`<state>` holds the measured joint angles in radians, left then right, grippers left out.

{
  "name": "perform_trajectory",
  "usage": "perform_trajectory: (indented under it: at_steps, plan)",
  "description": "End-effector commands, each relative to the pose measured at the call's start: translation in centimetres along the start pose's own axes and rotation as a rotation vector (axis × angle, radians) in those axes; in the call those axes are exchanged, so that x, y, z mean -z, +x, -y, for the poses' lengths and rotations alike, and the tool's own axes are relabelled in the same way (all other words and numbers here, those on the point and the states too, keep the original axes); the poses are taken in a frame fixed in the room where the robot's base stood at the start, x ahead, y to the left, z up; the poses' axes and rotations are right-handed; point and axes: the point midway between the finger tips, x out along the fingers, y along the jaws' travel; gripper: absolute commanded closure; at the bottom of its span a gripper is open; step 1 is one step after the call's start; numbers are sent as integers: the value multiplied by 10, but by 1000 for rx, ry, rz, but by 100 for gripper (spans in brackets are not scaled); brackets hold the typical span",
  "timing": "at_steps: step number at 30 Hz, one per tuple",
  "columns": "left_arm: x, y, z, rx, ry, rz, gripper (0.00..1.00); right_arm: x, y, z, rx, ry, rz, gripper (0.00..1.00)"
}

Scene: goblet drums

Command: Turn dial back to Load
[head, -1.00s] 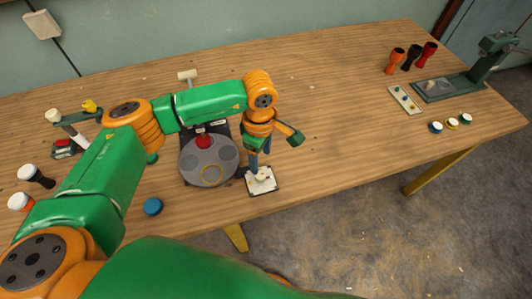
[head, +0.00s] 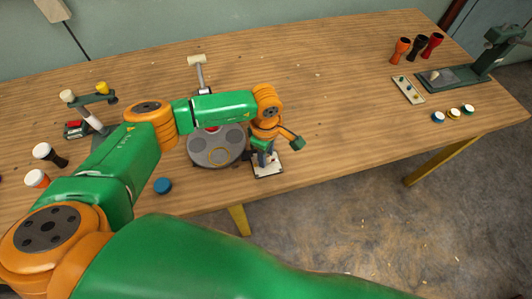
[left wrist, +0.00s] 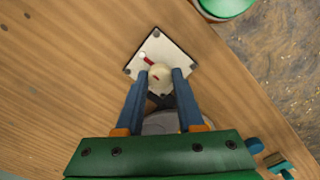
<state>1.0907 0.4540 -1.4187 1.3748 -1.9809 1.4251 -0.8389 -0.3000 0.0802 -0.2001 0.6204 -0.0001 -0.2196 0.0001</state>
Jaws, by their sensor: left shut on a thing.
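The dial is a cream round knob (left wrist: 160,76) with a red pointer, on a white square plate (left wrist: 184,50) screwed to the wooden table. The pointer reaches toward the plate's upper-left side in the left wrist view, ending near a small white spot. In the head view the plate (head: 279,170) lies at the table's front edge. My left gripper (left wrist: 159,73) points down with its two blue fingers on either side of the knob, shut on it. It also shows in the head view (head: 265,161). No markings on the plate are legible. My right gripper is not in view.
A grey turntable (head: 203,155) with round pads stands just left of the dial. A blue disc (head: 163,186) lies at the front edge. Goblet drums (head: 402,48) and a green press (head: 492,50) stand far right. The table between is mostly clear.

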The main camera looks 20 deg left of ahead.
Motion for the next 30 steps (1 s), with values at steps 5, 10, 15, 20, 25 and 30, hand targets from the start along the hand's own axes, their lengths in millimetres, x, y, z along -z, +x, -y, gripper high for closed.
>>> perform_trajectory:
  at_steps: [5,10,15,20,25,30]
  plan:
    - [0,1,0,0,-35,0,100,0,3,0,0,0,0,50]
    - [0,2,0,-1,-129,0,100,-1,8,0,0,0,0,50]
    - [0,3,0,0,-272,0,100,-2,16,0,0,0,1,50]
    - [0,3,0,0,-426,1,100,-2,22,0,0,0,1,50]
    - [0,2,0,-1,-587,1,100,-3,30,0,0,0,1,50]
    - [0,2,0,-1,-747,0,100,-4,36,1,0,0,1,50]
